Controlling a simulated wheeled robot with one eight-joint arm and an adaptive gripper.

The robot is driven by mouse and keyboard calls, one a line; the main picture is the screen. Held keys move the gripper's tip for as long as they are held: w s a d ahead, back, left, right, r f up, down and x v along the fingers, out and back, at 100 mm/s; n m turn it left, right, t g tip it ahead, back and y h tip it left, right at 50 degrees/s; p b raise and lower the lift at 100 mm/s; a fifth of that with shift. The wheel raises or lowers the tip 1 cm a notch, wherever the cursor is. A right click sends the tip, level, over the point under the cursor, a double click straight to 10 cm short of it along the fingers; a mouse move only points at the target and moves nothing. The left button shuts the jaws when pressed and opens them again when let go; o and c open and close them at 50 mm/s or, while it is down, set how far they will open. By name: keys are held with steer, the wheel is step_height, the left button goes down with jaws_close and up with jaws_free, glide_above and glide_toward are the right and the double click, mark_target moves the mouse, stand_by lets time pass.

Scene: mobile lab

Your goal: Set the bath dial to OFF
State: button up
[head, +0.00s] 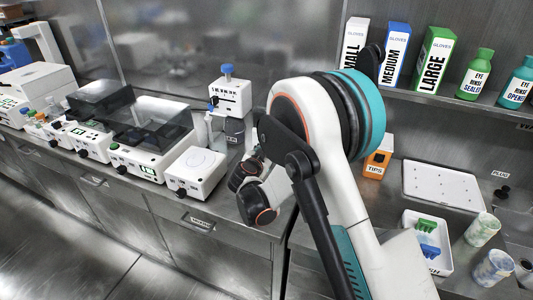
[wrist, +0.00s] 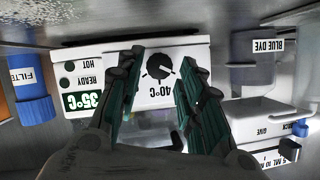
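The bath dial (wrist: 160,67) is a round black knob on a white front panel in the wrist view. The label "40°C" is printed just below it, and I see no OFF label. The panel's 35°C display (wrist: 83,100) and the HOT and READY lights are on the left. My gripper (wrist: 163,60) is open, with one green-padded finger on each side of the dial. Nothing is held, and I cannot tell whether either finger touches the dial. In the head view my arm hides the gripper, and I cannot tell for certain which device has this dial.
A blue-capped filter part (wrist: 32,98) is left of the panel, and a grey container marked BLUE DYE (wrist: 255,65) is right of it. In the head view, lab devices crowd the left bench, including a white plate device (head: 195,172). A tips box (head: 377,158) is right of my arm.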

steer(key=v, duration=1)
steer(key=shift+d, duration=0.15)
steer(key=shift+w, duration=0.1)
